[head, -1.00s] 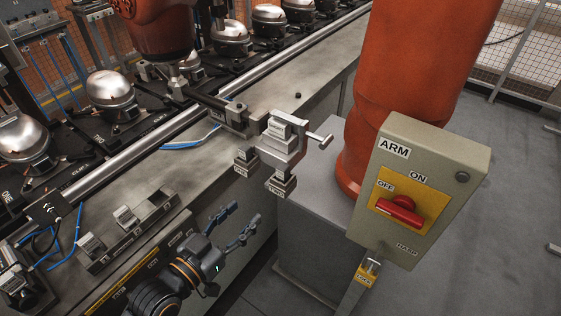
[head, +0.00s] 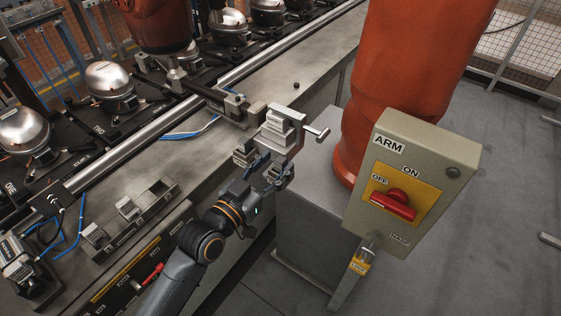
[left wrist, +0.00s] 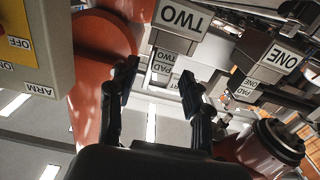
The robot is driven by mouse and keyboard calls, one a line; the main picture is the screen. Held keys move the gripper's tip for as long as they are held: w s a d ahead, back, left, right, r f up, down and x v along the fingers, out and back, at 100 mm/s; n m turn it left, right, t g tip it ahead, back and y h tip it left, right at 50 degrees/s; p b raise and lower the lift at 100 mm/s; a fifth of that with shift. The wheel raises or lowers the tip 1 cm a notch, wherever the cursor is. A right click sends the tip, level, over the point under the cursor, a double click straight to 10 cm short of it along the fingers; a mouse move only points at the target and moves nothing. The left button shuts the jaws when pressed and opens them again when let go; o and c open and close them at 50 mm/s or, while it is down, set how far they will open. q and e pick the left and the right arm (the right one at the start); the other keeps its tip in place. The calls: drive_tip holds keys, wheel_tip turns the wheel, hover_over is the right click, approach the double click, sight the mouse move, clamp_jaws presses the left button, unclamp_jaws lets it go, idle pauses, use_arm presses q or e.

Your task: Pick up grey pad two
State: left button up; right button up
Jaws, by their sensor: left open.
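In the left wrist view pad two shows between the open fingertips (left wrist: 158,72), which look empty. I cannot tell how far beyond them it is. My right gripper is not in view.
The ARM switch box (head: 415,180) with a red handle stands to the right. An orange robot column (head: 415,80) is behind. A bench with a slotted metal holder (head: 130,215) is at left.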

use_arm(q)
drive_tip(key=x, duration=0.2)
drive_tip(key=shift+w+d, duration=0.2)
drive_tip(key=shift+w, duration=0.1)
drive_tip(key=shift+s, duration=0.1)
drive_tip(key=c, duration=0.3)
clamp_jaws()
